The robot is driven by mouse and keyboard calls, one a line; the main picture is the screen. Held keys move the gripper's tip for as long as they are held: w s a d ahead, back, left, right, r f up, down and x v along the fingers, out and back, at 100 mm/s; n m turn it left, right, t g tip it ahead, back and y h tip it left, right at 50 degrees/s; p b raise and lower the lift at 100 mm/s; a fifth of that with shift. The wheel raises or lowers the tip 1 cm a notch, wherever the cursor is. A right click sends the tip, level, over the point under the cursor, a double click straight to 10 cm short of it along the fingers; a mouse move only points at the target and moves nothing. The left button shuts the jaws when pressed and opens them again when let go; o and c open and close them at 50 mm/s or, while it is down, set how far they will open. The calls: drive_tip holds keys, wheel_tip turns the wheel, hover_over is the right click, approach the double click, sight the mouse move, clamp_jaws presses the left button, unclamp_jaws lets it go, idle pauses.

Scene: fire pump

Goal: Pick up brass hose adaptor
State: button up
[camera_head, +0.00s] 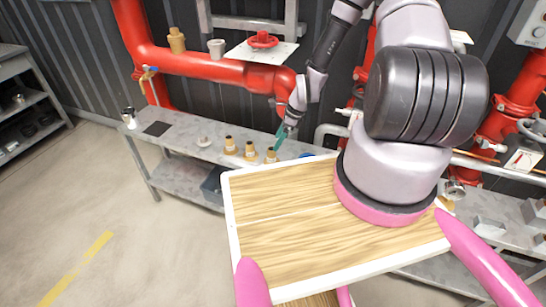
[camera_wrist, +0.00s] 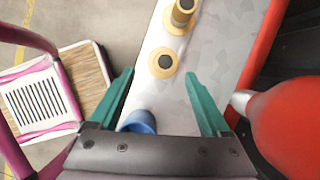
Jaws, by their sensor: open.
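Several brass-coloured fittings stand in a row on the grey metal bench (camera_head: 185,135). In the head view they are a left one (camera_head: 230,146), a middle one (camera_head: 250,151) and a right one (camera_head: 271,155); I cannot tell which is the brass hose adaptor. My gripper (camera_head: 281,135) is close to the right one. In the wrist view my gripper (camera_wrist: 160,74) is open, its two teal fingers wide apart with nothing held. A round brass fitting with a dark hole (camera_wrist: 163,63) shows near and between the fingertip lines. A taller one (camera_wrist: 182,14) stands beyond it.
A blue round object (camera_wrist: 138,122) lies on the bench close to the left finger. A red pipe (camera_head: 195,62) runs behind the bench, and a red rounded part (camera_wrist: 285,120) is near the right finger. A black square (camera_head: 157,129) lies at the bench's left end.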

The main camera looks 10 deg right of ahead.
sight(269, 155)
drive_tip(key=x, duration=0.5)
drive_tip(key=shift+f, duration=0.2)
drive_tip(key=x, duration=0.5)
drive_tip(key=shift+w+d, duration=0.1)
drive_tip(key=shift+w, duration=0.3)
clamp_jaws()
